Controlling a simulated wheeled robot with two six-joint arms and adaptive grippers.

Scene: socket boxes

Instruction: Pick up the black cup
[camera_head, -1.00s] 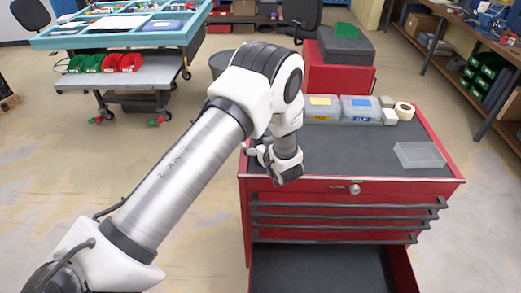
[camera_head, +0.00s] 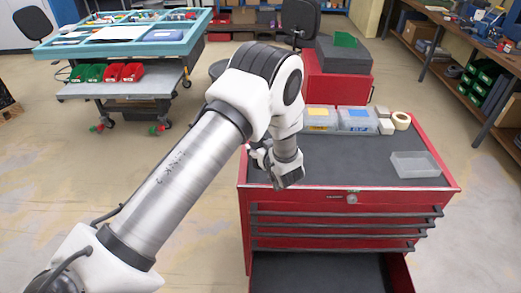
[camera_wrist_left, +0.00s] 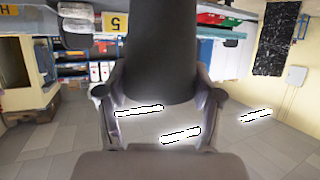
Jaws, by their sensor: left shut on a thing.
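The black cup (camera_wrist_left: 155,50) fills the upper middle of the left wrist view as a dark rounded body. My left gripper (camera_wrist_left: 160,96) has one finger on each side of it and is shut on it. In the head view my left gripper (camera_head: 268,162) hangs over the left edge area of the red tool cart's top. The cup cannot be clearly made out there, being hidden by or blending with the wrist. My right gripper is not in view.
The red tool cart (camera_head: 346,197) carries a clear empty box (camera_head: 415,165), lidded socket boxes (camera_head: 357,120) and a tape roll (camera_head: 401,120). Its bottom drawer (camera_head: 320,275) is open. A blue workbench (camera_head: 125,42) stands at left; floor between is clear.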

